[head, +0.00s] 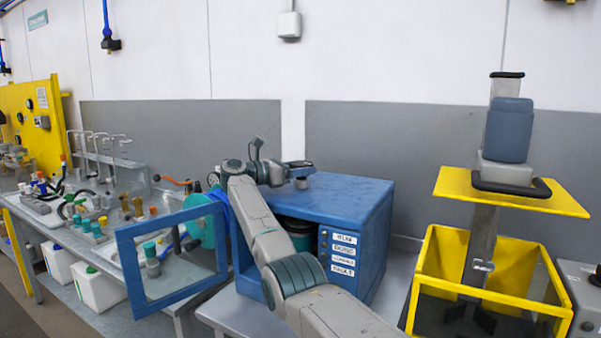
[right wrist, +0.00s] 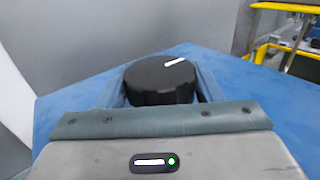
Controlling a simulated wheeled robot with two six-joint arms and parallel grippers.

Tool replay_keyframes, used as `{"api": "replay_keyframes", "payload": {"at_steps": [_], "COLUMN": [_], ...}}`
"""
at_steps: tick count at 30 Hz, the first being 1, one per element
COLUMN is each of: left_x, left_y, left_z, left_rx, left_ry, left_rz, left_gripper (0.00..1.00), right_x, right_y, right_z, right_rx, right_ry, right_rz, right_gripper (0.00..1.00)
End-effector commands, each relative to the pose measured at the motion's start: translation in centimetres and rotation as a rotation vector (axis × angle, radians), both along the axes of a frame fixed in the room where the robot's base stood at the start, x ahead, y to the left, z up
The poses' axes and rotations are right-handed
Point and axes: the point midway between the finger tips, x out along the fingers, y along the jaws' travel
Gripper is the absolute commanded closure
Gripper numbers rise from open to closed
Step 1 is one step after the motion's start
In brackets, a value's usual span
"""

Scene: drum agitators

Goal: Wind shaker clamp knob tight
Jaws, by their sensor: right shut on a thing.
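The shaker is a blue cabinet (head: 345,195) with its framed door (head: 128,262) swung open to the left. The clamp knob (right wrist: 160,84) is a round black knob with a white mark, on the cabinet's blue top. In the right wrist view the mark points to the upper right. My right gripper (right wrist: 160,88) is shut on the knob, one finger on each side. In the head view my right gripper (head: 300,170) is small over the cabinet top, and its fingers largely hide the knob. My left gripper is not in view.
A dark green can (head: 301,236) shows inside the cabinet, partly behind my right arm. A yellow-framed agitator (head: 511,190) stands to the right. A bench (head: 60,225) crowded with fittings and bottles is on the left.

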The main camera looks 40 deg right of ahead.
Motion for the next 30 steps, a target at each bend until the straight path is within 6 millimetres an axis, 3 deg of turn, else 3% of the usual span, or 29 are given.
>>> {"api": "replay_keyframes", "payload": {"at_steps": [19,20,23,30], "left_x": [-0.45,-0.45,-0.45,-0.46], "left_y": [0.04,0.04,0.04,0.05], "left_z": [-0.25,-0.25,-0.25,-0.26], "left_rx": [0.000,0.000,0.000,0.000], "left_ry": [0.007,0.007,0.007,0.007], "left_rz": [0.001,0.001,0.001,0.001], "left_gripper": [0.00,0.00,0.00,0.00], "right_x": [0.01,0.01,0.01,0.01], "right_y": [0.02,0.01,0.01,0.01], "right_z": [-0.08,-0.09,-0.08,-0.05], "right_rx": [0.001,0.001,0.001,0.001], "right_ry": [0.001,0.001,0.001,0.000], "right_rz": [-0.027,-0.027,-0.027,-0.027], "right_gripper": [0.63,0.37,0.19,0.19]}}
